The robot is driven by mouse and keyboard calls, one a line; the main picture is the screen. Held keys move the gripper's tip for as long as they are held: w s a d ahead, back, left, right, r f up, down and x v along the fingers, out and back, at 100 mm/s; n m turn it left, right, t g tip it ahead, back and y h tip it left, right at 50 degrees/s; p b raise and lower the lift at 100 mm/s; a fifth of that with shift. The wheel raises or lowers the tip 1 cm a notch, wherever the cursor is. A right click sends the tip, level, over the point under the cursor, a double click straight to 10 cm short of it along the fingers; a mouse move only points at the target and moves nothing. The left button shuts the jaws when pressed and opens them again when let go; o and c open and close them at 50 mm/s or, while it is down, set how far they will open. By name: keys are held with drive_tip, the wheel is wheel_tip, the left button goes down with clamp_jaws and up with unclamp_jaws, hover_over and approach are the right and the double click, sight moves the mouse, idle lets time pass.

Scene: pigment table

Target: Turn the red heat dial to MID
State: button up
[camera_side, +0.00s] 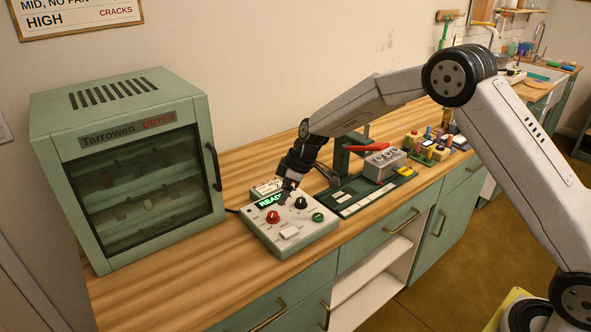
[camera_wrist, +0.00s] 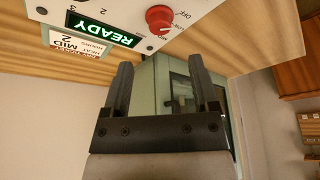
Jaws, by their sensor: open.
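The red heat dial (camera_side: 272,217) sits at the left of the pale control box (camera_side: 305,237) on the wooden counter. In the wrist view the red dial (camera_wrist: 159,19) is at the top, just beyond and above the fingertips, with "OFF" and "LOW" lettering beside it. My gripper (camera_side: 287,189) is over the back of the control box near the green READY display (camera_side: 271,201). In the wrist view my gripper (camera_wrist: 160,78) has its two fingers apart with nothing between them, and it is not touching the dial.
The box also carries a black knob (camera_side: 301,203), a green knob (camera_side: 318,217) and a white button (camera_side: 290,233). A job card (camera_wrist: 75,43) reads MID 2. A green dryer cabinet (camera_side: 130,160) stands left. A green rack with a red lever (camera_side: 368,147) stands right.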

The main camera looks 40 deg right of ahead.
sight(273, 214)
drive_tip(key=shift+x, duration=3.75)
drive_tip(key=shift+c, duration=0.2)
clamp_jaws()
